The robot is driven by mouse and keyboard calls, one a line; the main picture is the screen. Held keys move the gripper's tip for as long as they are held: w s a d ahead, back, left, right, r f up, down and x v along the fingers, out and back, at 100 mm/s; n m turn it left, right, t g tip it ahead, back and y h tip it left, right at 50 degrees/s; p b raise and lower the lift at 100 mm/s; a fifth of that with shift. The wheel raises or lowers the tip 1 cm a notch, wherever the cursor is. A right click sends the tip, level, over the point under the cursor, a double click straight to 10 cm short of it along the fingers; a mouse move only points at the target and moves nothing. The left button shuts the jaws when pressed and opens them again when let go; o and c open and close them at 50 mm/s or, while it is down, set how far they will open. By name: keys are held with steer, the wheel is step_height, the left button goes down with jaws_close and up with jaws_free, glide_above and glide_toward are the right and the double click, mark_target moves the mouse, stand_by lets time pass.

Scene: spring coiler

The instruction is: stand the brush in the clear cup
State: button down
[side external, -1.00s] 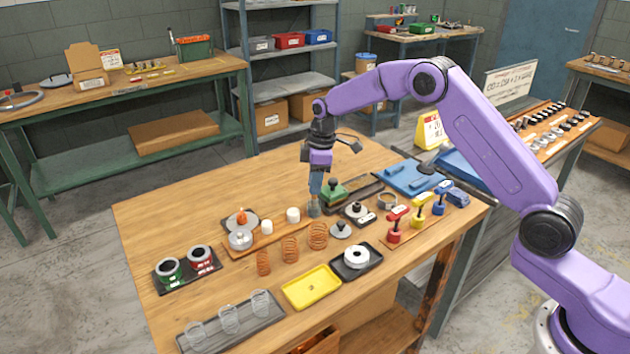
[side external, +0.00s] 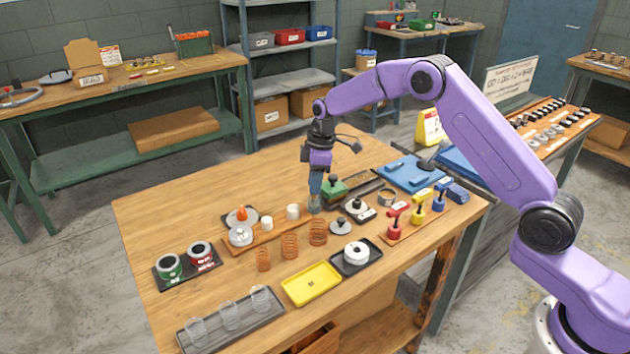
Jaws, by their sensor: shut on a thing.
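My gripper (side external: 316,184) points straight down over the middle of the table, shut on a slim upright thing that I take to be the brush; it is small and largely hidden by the fingers. A pale, see-through cylinder (side external: 314,204), seemingly the clear cup, stands on the table directly below the gripper. The lower end of the held thing is over or inside this cup; I cannot tell which, nor whether it touches the bottom.
A green block with a dark knob (side external: 335,188) stands close behind the gripper, to its right. White cylinders (side external: 293,212) and copper coils (side external: 290,246) are to the left and front. A yellow tray (side external: 328,289) lies nearer the front. The back left of the table is bare.

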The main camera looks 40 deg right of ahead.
steer(key=shift+f, duration=0.35)
stand_by(0.3)
steer(key=c, duration=0.6)
jaws_free()
steer(key=shift+o, duration=0.2)
step_height(320, 180, up, 12)
stand_by(0.8)
steer(key=shift+f, duration=0.1)
